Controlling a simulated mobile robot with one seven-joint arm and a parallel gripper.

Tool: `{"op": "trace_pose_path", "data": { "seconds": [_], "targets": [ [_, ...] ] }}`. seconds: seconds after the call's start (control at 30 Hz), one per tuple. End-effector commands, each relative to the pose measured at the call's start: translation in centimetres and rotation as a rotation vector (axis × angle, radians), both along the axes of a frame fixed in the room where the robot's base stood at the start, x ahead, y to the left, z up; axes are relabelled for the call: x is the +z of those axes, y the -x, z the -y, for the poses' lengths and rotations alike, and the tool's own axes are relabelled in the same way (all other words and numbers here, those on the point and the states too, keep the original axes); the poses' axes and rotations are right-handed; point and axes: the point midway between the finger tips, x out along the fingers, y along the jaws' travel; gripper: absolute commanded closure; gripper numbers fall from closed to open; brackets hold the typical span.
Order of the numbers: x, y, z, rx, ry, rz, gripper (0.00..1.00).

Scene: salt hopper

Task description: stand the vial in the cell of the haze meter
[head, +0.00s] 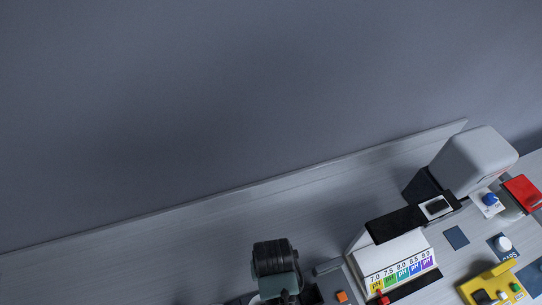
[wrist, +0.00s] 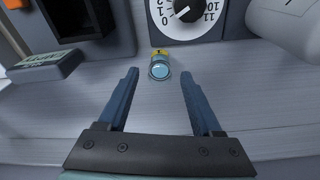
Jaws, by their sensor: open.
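In the wrist view a small vial (wrist: 160,70), with a pale blue round end toward the camera and a yellow band behind it, shows in the gap between my fingertips. My gripper (wrist: 160,75) is open, with clear space between each finger and the vial; I cannot tell its exact depth. A grey instrument (wrist: 118,38) with a dark square opening stands at the upper left, probably the haze meter; the inside of its opening is too dark to read. In the head view my gripper's fingers are hidden behind my wrist, and the vial is not visible.
A numbered dial (wrist: 187,12) sits just beyond the vial. A grey labelled flap (wrist: 45,68) juts out at left, and a pale rounded body (wrist: 290,28) is at upper right. In the head view a pH comparator (head: 395,262) and a yellow device (head: 490,287) stand to the right.

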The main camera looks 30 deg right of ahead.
Motion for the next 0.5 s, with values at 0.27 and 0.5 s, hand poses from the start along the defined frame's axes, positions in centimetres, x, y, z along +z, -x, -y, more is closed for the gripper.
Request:
{"op": "trace_pose_path", "data": {
  "seconds": [0.27,0.5],
  "targets": [
    [4.8,0.4,-0.2,0.001,0.003,0.005,0.34],
    [9.4,1.0,-0.4,0.001,0.002,0.004,0.34]
  ]
}}
